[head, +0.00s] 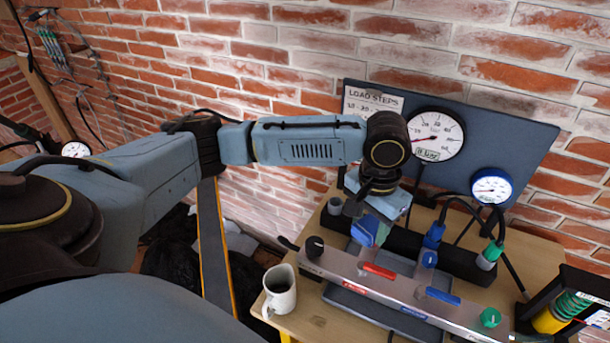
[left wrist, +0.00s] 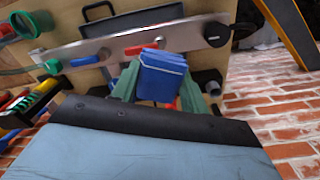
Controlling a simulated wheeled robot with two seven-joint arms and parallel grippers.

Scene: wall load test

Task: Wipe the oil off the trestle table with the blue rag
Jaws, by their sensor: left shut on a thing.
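My left gripper (head: 377,229) reaches over the trestle table (head: 304,320) from the back left and points down. It is shut on the folded blue rag (head: 361,231), which hangs between the fingers behind the metal valve bar. In the left wrist view the rag (left wrist: 162,75) shows between the greenish fingers, with the valve bar (left wrist: 95,50) beyond it. I cannot tell whether the rag touches anything below. I cannot make out any oil on the bare wood; the valve bar and arm hide much of the tabletop. My right gripper is not in view.
A white mug (head: 280,291) with dark contents stands at the table's front left. The valve bar (head: 335,262) has red, blue and green handles. A dark gauge panel (head: 510,140) stands behind, with hoses (head: 465,205). A yellow-and-green spring unit (head: 560,312) is at the right.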

